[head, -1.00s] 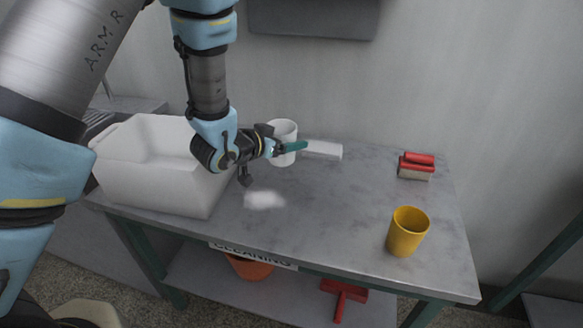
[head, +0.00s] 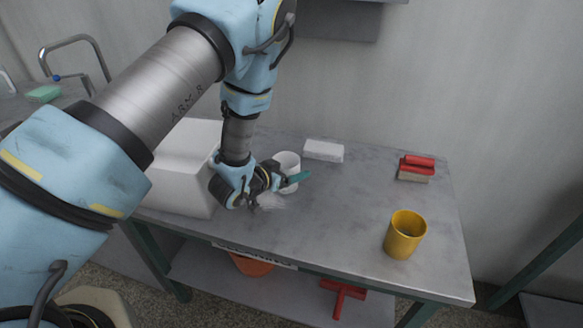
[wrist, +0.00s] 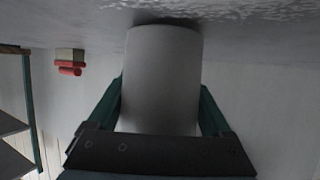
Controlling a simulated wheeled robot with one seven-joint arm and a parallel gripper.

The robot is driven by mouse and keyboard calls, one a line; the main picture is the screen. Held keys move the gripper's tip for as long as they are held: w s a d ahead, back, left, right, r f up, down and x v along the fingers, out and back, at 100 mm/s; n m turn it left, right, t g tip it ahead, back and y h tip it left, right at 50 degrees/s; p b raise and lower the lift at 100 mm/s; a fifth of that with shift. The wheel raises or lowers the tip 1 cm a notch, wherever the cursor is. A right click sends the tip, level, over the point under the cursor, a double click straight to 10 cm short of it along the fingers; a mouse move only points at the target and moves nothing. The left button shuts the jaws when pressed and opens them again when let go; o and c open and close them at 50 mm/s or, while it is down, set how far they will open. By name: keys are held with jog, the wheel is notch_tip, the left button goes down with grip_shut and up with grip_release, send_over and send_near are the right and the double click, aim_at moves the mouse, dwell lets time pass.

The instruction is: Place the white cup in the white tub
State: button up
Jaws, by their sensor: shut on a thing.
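The white cup (head: 287,162) is upright between the fingers of my gripper (head: 288,182), near the middle-left of the table. In the wrist view the cup (wrist: 161,75) fills the space between the two green fingers, which are shut on its sides. Its end is close to the table surface; I cannot tell whether it touches. The white tub (head: 178,192) stands on the left end of the table, left of my gripper.
A white block (head: 323,150) lies behind and right of the cup. A red-backed brush (head: 416,168) and a yellow cup (head: 405,234) stand on the right side. A whitish patch (head: 270,201) is on the table near my gripper. The table's centre is clear.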

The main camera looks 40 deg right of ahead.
jog(key=shift+f, duration=0.2)
jog(key=shift+f, duration=0.15)
jog(key=o, duration=1.3)
